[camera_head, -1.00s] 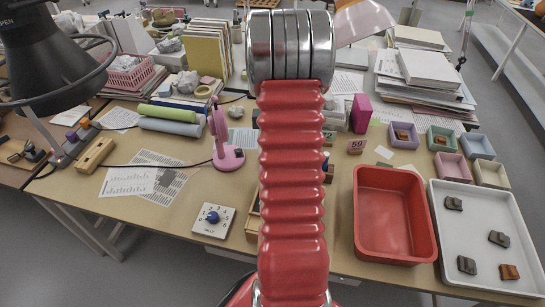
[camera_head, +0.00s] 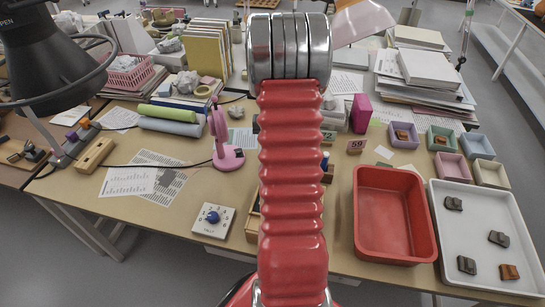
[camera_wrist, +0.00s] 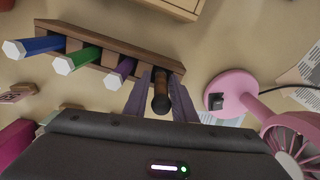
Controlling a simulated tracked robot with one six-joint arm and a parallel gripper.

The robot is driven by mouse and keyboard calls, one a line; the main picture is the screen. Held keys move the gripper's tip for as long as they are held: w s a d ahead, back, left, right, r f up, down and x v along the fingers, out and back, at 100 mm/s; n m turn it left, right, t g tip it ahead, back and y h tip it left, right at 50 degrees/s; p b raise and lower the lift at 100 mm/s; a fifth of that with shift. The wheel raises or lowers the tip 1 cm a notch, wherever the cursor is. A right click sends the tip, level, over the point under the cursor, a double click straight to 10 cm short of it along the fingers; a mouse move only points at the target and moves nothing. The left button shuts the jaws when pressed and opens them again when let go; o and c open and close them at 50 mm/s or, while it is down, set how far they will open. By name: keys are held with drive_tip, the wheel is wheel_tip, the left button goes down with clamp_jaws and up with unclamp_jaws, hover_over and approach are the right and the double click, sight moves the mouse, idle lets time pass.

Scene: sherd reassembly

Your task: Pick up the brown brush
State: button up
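The brown brush (camera_wrist: 161,98) stands with its dark-tipped handle up at the right end of the wooden rack (camera_wrist: 100,47) in the wrist view. My gripper (camera_wrist: 161,85) is over the rack, with one finger on each side of this handle. The fingers are very close to it; I cannot tell whether they press on it. The brush's lower part is hidden by the handle and rack. In the head view my arm hides the gripper and most of the rack.
Blue (camera_wrist: 33,46), green (camera_wrist: 78,60) and purple (camera_wrist: 120,72) handles stand left of the brush in the same rack. A pink fan (camera_wrist: 235,95) is close on the right. A red tray (camera_head: 395,215) and white tray (camera_head: 480,230) lie on the right of the table.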

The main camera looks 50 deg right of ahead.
clamp_jaws()
drive_tip(key=shift+r, duration=0.1)
wheel_tip(320, 180, up, 10)
drive_tip(key=shift+f, duration=0.1)
idle(0.6)
idle(0.4)
